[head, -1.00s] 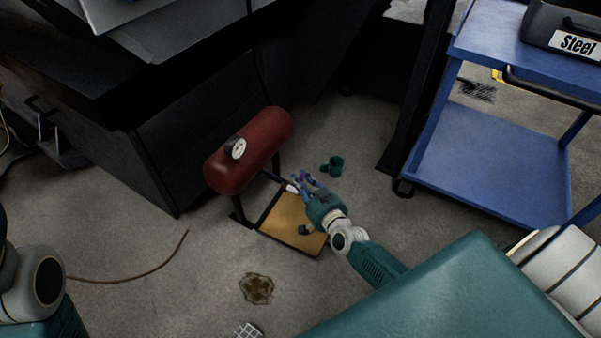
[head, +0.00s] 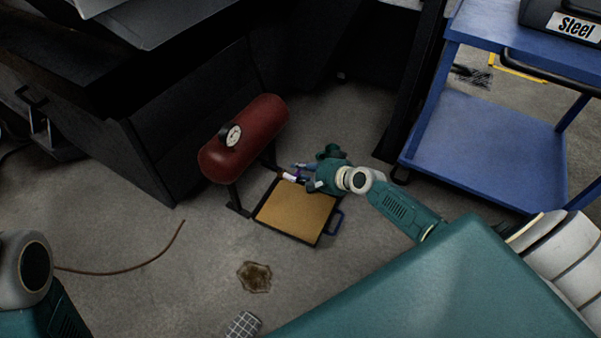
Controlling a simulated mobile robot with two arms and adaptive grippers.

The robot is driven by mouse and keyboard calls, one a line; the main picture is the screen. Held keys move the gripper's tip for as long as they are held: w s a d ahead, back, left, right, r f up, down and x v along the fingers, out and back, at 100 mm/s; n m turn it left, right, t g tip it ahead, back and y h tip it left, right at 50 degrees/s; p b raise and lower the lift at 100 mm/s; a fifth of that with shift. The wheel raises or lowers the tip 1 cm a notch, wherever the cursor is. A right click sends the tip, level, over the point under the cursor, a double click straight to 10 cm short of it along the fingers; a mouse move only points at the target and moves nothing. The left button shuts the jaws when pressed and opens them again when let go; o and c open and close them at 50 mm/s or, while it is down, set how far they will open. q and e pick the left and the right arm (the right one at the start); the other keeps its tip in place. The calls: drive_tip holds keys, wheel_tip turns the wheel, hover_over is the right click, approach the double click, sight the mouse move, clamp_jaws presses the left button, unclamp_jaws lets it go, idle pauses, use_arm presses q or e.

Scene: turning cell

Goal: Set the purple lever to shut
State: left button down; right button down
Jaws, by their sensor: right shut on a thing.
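The purple lever (head: 296,178) is a small purple piece beside a white part, just right of the red tank (head: 247,137) and above the tan board (head: 297,212). My right gripper (head: 298,173) reaches in from the right, with its fingers pointing left. It is shut on the purple lever, and its fingers hide much of it. The lever's exact angle is too small to tell. My left gripper is out of view; only part of my left arm shows at the lower left.
A round gauge (head: 230,135) sits on the tank. The board has a dark frame and a blue handle (head: 334,224). A blue cart (head: 484,145) stands at the right.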

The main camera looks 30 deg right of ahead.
drive_tip(key=shift+f+m+g+y+b, duration=0.4)
drive_tip(key=shift+m+y+b, duration=0.1)
drive_tip(key=shift+b, duration=0.05)
drive_tip(key=c, duration=1.7)
unclamp_jaws()
drive_tip(key=shift+o, duration=0.2)
drive_tip(key=v, duration=1.2)
